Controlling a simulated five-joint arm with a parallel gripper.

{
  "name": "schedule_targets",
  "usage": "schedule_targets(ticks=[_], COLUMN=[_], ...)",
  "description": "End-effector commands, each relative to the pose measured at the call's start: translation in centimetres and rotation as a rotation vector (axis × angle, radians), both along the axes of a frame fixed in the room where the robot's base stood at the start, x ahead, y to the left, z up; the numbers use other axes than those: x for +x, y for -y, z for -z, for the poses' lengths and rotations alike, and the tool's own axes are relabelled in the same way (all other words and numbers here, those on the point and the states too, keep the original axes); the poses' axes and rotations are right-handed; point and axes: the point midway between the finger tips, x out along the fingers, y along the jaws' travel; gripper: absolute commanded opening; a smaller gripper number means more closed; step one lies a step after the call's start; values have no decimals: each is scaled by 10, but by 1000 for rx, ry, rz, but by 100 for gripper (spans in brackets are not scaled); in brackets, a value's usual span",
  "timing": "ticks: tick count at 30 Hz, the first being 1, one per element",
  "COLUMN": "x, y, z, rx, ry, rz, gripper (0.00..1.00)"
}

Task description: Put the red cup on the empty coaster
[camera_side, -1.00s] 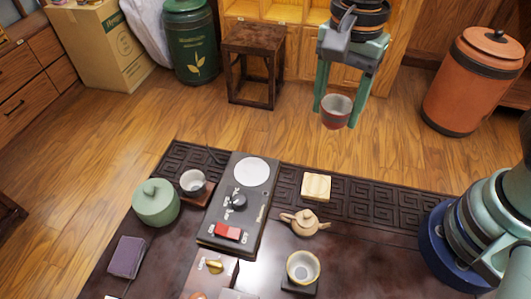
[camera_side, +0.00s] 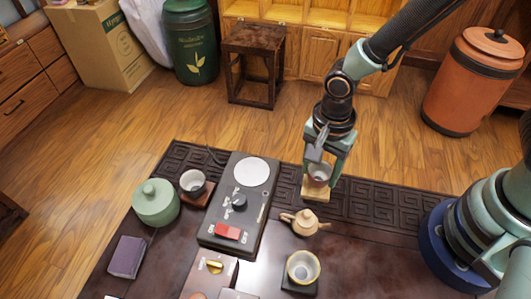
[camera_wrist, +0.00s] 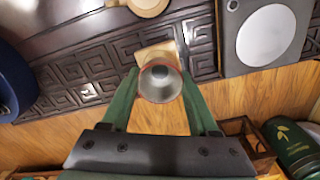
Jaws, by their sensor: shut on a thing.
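The red cup (camera_side: 319,172) is between the fingers of my gripper (camera_side: 319,180), which is shut on it. The cup is upright, over the pale wooden coaster (camera_side: 315,194). In the wrist view I look down into the grey inside of the cup (camera_wrist: 160,84), between the green fingers of my gripper (camera_wrist: 158,80). The coaster (camera_wrist: 154,52) shows partly behind the cup in that view, with nothing else on it. The cup hides part of the coaster, and I cannot tell whether its base touches it.
A small clay teapot (camera_side: 305,222) stands just in front of the coaster. A yellow-rimmed cup (camera_side: 303,267) and a white cup (camera_side: 193,182) stand on other coasters. A dark scale-like device (camera_side: 232,205) lies to the left, and a green lidded pot (camera_side: 155,203) farther left.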

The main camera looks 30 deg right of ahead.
Motion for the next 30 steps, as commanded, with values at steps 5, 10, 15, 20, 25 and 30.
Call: schedule_targets(ticks=[5, 10, 15, 20, 25, 30], x=[0, 0, 0, 0, 0, 0], y=[0, 0, 0, 0, 0, 0], z=[10, 10, 12, 12, 12, 9], rx=[0, 0, 0, 0, 0, 1], ry=[0, 1, 0, 1, 1, 2], rz=[0, 0, 0, 0, 0, 0], gripper=[7, 7, 7, 91, 91, 91])
